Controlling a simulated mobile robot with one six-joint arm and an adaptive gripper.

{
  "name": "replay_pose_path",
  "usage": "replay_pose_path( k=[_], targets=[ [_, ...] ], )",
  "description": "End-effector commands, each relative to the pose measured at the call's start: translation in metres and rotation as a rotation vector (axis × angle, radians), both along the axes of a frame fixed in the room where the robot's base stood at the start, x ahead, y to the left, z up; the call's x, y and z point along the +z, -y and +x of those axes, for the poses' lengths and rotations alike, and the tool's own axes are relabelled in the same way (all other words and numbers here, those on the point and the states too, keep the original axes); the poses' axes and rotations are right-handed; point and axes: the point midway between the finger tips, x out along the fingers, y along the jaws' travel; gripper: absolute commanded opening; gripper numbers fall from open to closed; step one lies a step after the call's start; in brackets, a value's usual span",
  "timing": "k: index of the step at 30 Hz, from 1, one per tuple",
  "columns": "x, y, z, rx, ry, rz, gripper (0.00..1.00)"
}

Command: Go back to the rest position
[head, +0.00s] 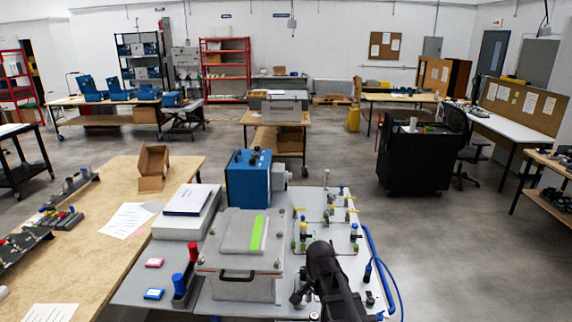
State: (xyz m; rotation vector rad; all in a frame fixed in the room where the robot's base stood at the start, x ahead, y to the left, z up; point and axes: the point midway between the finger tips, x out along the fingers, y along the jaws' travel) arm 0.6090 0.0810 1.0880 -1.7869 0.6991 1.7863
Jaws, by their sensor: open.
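My gripper (324,264) shows as a dark shape at the bottom centre of the head view, above the grey work surface. It is open, and I see nothing held in it. Its fingertips are hard to make out. It is just right of a grey lidded box (236,286) with a black handle and a green strip on top. The fittings panel (338,207), with yellow, green and blue parts, lies just beyond it. My gripper hides part of the surface.
A blue unit (248,178) stands behind the lidded box. A blue hose (384,264) runs along the right edge. A wooden table (105,245) is on the left. A black cart (412,160) stands farther right, with open floor before it.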

Motion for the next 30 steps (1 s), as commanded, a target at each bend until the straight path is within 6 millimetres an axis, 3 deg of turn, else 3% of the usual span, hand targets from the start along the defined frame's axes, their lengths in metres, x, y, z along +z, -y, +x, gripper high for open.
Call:
replay_pose_path(
  k=[1,15,21,30],
  targets=[
    [-0.009,0.009,-0.009,0.051,0.0,0.0,0.63],
    [-0.048,0.068,-0.059,0.591,-0.001,0.0,0.63],
    [-0.055,0.079,-0.07,0.718,-0.001,0.0,0.63],
    [-0.055,0.082,-0.071,0.747,-0.001,-0.001,0.63]
  ],
)
